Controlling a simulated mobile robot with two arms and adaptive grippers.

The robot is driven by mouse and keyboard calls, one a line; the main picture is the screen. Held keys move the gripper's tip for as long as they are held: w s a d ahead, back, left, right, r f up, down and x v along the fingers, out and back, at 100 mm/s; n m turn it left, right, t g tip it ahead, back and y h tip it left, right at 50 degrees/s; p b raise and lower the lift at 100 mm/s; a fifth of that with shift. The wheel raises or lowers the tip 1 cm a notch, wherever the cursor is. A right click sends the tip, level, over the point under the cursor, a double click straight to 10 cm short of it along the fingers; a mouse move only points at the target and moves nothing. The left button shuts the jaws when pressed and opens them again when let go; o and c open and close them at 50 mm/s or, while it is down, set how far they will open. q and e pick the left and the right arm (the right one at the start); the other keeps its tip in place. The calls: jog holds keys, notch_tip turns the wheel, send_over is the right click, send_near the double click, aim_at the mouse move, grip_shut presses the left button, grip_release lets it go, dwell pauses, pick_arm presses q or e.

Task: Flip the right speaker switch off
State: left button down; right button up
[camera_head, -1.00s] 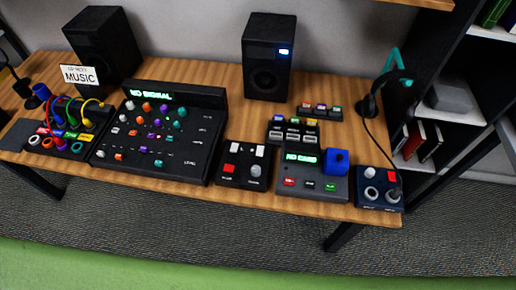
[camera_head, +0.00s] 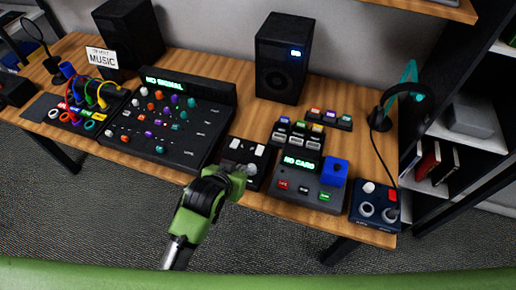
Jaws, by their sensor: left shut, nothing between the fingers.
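A small black switch box (camera_head: 247,153) sits near the table's front edge, between the mixer and the card console. Two white switches stand at its back: a left one (camera_head: 234,143) and a right one (camera_head: 261,150). A grey knob (camera_head: 252,169) shows at its front, beside my gripper; the red button is hidden. My left gripper (camera_head: 242,174), green and black, is shut and empty over the front of the box, short of the switches. Whether it touches the box is unclear. My right gripper is out of view.
The black mixer (camera_head: 178,122) with many knobs stands left of the box. The card console (camera_head: 311,185) with a blue block stands close on the right. Button blocks (camera_head: 298,136) lie behind it. Bare wood (camera_head: 222,77) lies between the speakers.

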pick_arm(q)
jog(key=w+d+r+t, duration=0.1)
jog(key=w+d+r, duration=0.2)
jog(key=r, duration=0.3)
jog(key=shift+t+h, duration=0.3)
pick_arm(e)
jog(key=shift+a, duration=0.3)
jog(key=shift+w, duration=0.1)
pick_arm(q)
send_over(259, 153)
jog(key=f, duration=0.6)
jog(key=shift+s, duration=0.2)
notch_tip(259, 153, down, 3)
jog(key=shift+w+r+p, duration=0.1)
jog(key=shift+r+p, duration=0.05)
jog(key=shift+p, duration=0.25)
jog(key=shift+f, duration=0.7)
jog(key=shift+w+d, duration=0.1)
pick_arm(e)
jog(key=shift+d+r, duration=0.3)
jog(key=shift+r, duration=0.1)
